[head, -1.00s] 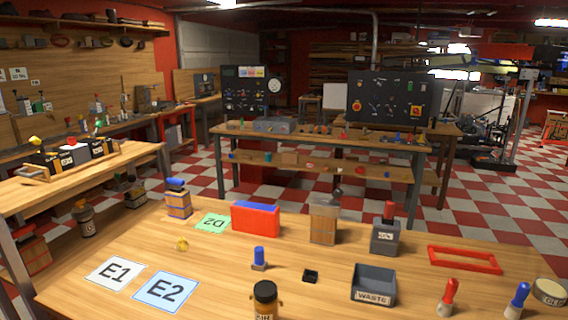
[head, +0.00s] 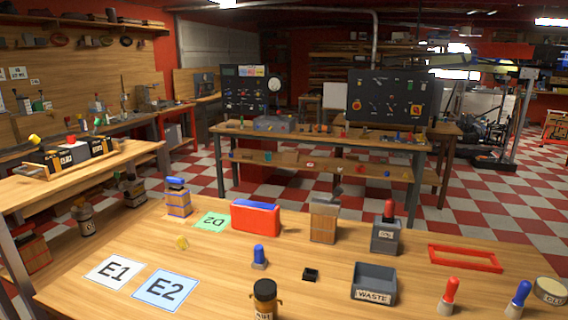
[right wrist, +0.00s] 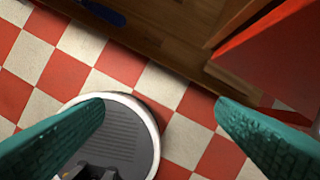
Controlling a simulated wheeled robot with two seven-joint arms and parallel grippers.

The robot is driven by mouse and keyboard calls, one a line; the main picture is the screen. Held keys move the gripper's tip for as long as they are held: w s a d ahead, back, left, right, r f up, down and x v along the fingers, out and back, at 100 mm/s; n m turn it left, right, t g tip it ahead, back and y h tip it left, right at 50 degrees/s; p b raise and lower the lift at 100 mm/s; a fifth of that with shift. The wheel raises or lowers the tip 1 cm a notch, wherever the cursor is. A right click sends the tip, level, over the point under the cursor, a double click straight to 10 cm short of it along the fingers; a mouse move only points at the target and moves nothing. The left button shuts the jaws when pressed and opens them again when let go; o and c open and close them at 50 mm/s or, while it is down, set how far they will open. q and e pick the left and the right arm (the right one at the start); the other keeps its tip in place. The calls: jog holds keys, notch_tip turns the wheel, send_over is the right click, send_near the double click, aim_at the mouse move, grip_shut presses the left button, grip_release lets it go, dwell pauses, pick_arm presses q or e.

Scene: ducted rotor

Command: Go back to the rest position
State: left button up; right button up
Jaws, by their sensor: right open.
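My right gripper (right wrist: 160,112) shows in the right wrist view as two green fingers spread wide apart, with nothing between them. Below it are the checkered floor and a round grey-and-white base that is likely mine. Neither gripper shows in the head view. The wooden workbench (head: 220,275) lies in front, with the E1 card (head: 113,271), the E2 card (head: 165,289) and the green D2 card (head: 212,221) on it. A red and blue block (head: 255,218) stands behind them.
A grey waste bin (head: 373,284), a red frame (head: 465,258), a brown jar (head: 265,298), and red (head: 449,296) and blue-handled tools (head: 518,299) stand on the bench. A side table (head: 110,165) is at left. Red and wooden surfaces edge the wrist view's top.

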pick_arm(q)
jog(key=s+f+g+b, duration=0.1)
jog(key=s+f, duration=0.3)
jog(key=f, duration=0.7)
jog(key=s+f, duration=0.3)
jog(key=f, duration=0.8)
pick_arm(e)
jog(key=s+f+g, duration=0.1)
jog(key=s+f, duration=0.3)
jog(key=f, duration=0.7)
jog(key=s+f, duration=0.3)
jog(key=f, duration=0.8)
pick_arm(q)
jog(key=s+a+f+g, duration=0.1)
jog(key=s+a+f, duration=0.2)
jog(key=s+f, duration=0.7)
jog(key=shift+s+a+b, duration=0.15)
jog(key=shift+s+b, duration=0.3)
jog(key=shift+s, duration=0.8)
pick_arm(e)
jog(key=s+d+f+g, duration=0.1)
jog(key=s+d+f, duration=0.2)
jog(key=s+f, duration=0.7)
jog(key=shift+s, duration=1.25)
